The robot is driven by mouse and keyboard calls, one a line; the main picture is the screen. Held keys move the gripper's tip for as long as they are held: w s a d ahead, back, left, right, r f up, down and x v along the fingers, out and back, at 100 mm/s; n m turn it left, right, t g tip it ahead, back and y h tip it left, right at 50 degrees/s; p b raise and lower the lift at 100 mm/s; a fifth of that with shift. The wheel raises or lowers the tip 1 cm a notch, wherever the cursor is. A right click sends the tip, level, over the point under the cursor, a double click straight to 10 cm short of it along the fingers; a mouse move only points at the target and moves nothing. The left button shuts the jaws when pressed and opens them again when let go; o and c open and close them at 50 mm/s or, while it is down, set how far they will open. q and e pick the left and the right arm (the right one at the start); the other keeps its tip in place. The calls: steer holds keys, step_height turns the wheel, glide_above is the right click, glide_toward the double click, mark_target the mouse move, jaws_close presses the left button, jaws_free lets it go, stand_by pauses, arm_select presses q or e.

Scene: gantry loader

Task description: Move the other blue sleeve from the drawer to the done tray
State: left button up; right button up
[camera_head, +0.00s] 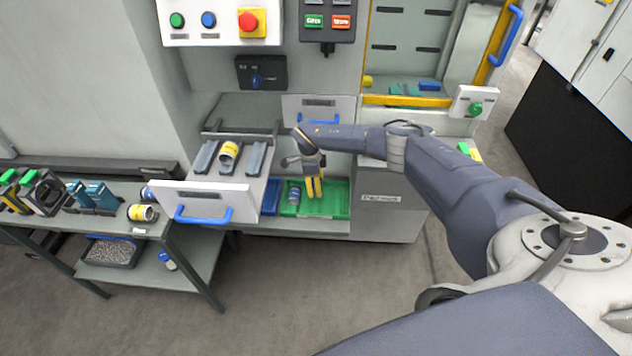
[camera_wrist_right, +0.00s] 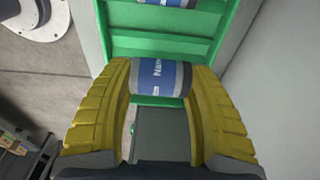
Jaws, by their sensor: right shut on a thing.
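My right gripper (camera_head: 314,190) points down over the green tray (camera_head: 335,200) in the lower bay. In the right wrist view its yellow fingers (camera_wrist_right: 160,95) are shut on a blue sleeve (camera_wrist_right: 160,77) with grey ends, over the tray (camera_wrist_right: 160,46). I cannot tell whether this sleeve touches the tray floor. Another blue sleeve (camera_wrist_right: 165,3) lies in the tray, and shows left of the fingers in the head view (camera_head: 294,196). The drawer (camera_head: 200,198) is pulled open; a yellow sleeve (camera_head: 229,151) lies in its grey rails. My left gripper is out of view.
A blue tray (camera_head: 270,197) sits left of the green one. The drawer's blue handle (camera_head: 203,219) juts forward. A side table (camera_head: 110,220) at left holds several parts and another yellow sleeve (camera_head: 142,212). The floor in front is clear.

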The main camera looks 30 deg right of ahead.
mark_target(316, 200)
steer(key=shift+f, duration=2.45)
steer(key=shift+f, duration=0.1)
steer(key=o, duration=1.4)
steer(key=shift+w+a+r, duration=0.15)
steer(key=shift+a+r, duration=0.05)
steer(key=shift+r, duration=1.8)
steer(key=shift+w+a+r, duration=0.1)
steer(key=shift+a+r, duration=0.1)
steer(key=shift+r, duration=1.75)
steer(key=shift+w+a+r, duration=0.15)
steer(key=shift+a+r, duration=0.05)
steer(key=shift+r, duration=1.8)
steer(key=shift+a, duration=0.1)
